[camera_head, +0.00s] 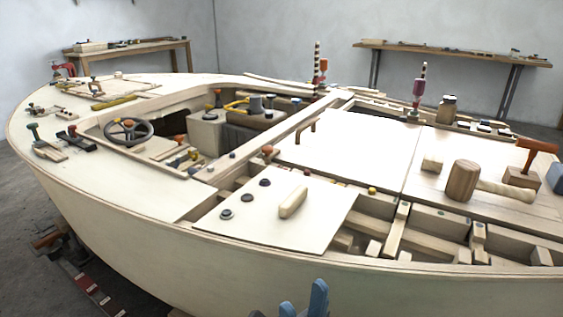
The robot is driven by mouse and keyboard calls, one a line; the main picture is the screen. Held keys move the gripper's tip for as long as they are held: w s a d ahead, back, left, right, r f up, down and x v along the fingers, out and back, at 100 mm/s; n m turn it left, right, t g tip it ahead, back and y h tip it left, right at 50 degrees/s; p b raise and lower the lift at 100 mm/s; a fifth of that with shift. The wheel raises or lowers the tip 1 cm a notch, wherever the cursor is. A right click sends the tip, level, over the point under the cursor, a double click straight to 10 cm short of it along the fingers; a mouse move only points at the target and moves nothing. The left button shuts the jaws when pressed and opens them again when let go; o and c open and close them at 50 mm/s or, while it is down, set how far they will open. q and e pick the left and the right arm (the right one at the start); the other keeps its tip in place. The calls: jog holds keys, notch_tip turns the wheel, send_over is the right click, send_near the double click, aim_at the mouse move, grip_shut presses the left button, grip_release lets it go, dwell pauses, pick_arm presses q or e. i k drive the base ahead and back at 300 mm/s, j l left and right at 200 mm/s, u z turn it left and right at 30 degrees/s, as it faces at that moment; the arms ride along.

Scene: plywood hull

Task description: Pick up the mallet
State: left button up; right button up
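The mallet lies on the pale deck panel at the right of the head view. Its thick, brown, striped wooden head (462,181) stands at the left, and its pale handle (508,190) points right. My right gripper (303,303) shows only as blue finger parts at the bottom edge, in front of the hull's near side. It is well to the left of and nearer than the mallet, not touching it. The rest of it is cut off, so its opening is unclear. My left gripper is out of view.
A small wooden block (432,163) lies left of the mallet head. An orange-topped tool on a wooden block (522,176) and a blue block (556,178) stand to the right. The hull's near rim (400,266) and open framed bays lie between gripper and mallet.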

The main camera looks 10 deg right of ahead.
aim_at(463, 178)
jog(key=z, duration=1.65)
jog(key=k+j+z, duration=0.2)
jog(key=j+z, duration=0.15)
jog(key=z, duration=0.15)
jog(key=k+j+z, duration=0.2)
jog(key=z, duration=0.3)
jog(key=k+j+z, duration=0.1)
jog(key=k+z, duration=0.4)
jog(key=i, duration=0.1)
